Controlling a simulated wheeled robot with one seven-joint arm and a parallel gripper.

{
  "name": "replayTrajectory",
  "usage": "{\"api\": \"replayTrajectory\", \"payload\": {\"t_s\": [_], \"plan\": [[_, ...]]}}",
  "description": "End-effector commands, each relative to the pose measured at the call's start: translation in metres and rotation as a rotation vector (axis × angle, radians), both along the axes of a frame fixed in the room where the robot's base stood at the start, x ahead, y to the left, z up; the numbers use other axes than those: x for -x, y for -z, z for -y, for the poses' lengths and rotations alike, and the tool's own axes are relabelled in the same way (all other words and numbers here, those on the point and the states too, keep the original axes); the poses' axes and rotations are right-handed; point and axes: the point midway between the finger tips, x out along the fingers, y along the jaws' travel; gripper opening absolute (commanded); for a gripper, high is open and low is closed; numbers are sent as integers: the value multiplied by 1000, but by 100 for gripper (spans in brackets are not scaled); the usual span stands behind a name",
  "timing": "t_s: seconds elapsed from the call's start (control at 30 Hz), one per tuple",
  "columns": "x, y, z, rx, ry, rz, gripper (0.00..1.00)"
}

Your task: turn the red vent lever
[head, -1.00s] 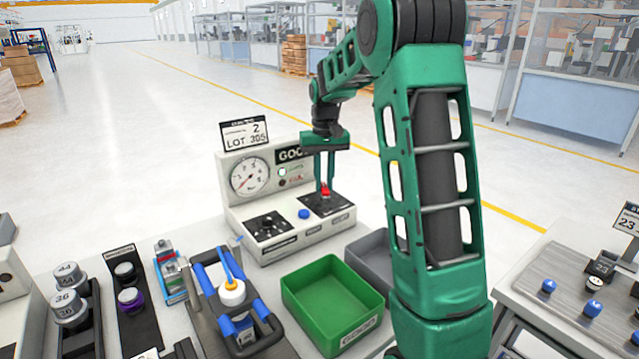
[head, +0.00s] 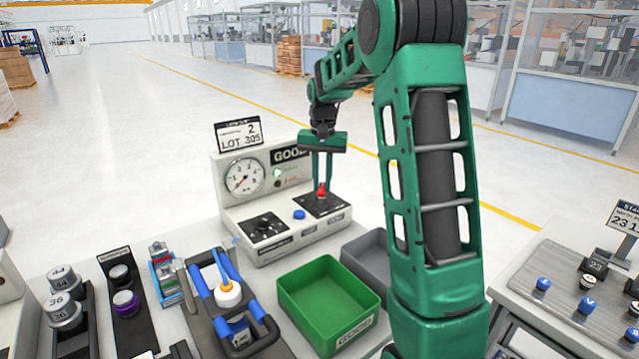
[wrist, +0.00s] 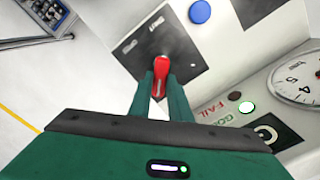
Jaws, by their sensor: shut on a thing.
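The red vent lever (wrist: 161,76) stands on a black plate (wrist: 180,62) on the test unit's ledge. In the head view the lever (head: 322,190) shows as a small red piece between my fingertips. My gripper (wrist: 160,92) is shut on the lever, with a green finger on each side of it. In the head view my gripper (head: 322,182) reaches down from above onto the right part of the white test unit (head: 290,238). The lever's foot is partly visible in the wrist view.
A blue button (head: 299,214) sits left of the lever plate. The gauge (head: 243,177) and a lit green lamp are on the panel behind. A green bin (head: 290,300) and a grey bin (head: 352,262) stand in front. A clamp fixture with blue bars (head: 205,290) is at left.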

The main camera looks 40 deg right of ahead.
Motion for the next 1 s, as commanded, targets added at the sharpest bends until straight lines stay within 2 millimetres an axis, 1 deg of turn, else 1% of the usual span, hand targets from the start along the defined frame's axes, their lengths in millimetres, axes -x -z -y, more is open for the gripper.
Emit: {"api": "replayTrajectory", "payload": {"t_s": [0.17, 0.2, 0.23, 0.27, 0.53, 0.67, 0.77, 1.0], "plan": [[-2, -2, -1, 1, -4, 6, 0], [-2, -2, -1, 1, -4, 6, 24], [-2, -2, -1, 1, -4, 6, 32], [-2, -2, -1, 1, -4, 6, 36], [-1, -1, -1, 1, -3, 2, 36], [-1, -8, 0, 1, -2, 3, 36], [-2, -21, 0, 1, -2, 4, 36], [-2, -66, -1, 2, -3, 5, 36]]}}
